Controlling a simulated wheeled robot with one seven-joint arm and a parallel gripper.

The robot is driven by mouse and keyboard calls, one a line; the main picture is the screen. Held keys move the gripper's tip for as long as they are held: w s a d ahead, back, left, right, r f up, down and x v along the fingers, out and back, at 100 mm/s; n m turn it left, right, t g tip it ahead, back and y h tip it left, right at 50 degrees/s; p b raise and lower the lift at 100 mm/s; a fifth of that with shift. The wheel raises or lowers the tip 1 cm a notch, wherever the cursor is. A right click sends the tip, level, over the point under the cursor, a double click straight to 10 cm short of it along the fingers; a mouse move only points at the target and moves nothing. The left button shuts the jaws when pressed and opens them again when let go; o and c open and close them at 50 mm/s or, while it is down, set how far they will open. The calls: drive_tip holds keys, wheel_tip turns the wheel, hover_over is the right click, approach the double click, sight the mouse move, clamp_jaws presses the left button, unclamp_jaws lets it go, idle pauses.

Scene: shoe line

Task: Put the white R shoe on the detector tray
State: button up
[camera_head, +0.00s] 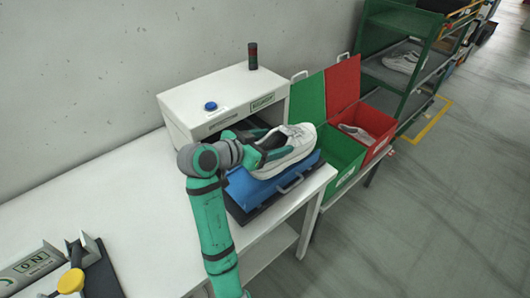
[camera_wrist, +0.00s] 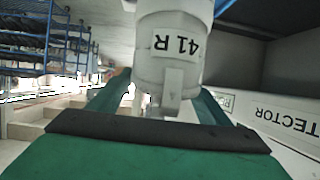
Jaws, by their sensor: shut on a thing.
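The white shoe (camera_head: 288,150) is held in my gripper (camera_head: 262,155) above the blue detector tray (camera_head: 262,188). In the head view its toe points to the upper right, and I cannot tell whether its sole touches the tray. In the wrist view the shoe (camera_wrist: 175,45) shows its heel with the marking "41 R" upside down, between my green fingers. My gripper is shut on the heel end. The tray is pulled out in front of the white detector box (camera_head: 190,118), and its handle (camera_head: 291,184) is at the front right.
A green bin (camera_head: 342,155) and a red bin (camera_head: 378,128) with raised lids stand right of the table; a shoe (camera_head: 357,134) lies in the red one. A green rack (camera_head: 400,85) holds shoes behind. The white table (camera_head: 110,190) is clear in the middle.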

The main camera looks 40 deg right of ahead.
sight(266, 145)
drive_tip(key=w+f, duration=0.2)
drive_tip(key=f, duration=0.1)
drive_tip(key=shift+w+f, duration=0.2)
drive_tip(key=shift+w, duration=0.2)
drive_tip(key=shift+w+a+f, duration=0.1)
drive_tip(key=shift+w+f, duration=0.05)
drive_tip(key=shift+f, duration=0.75)
drive_tip(key=shift+w+f, duration=0.15)
drive_tip(key=shift+f, duration=0.75)
drive_tip(key=shift+f, duration=0.15)
drive_tip(key=o, duration=1.7)
drive_tip(key=shift+o, duration=0.2)
drive_tip(key=shift+a+r, duration=0.15)
drive_tip(key=shift+r, duration=0.05)
drive_tip(key=v, duration=1.1)
drive_tip(key=shift+s+a, duration=0.2)
drive_tip(key=shift+a, duration=0.1)
drive_tip(key=shift+r, duration=0.15)
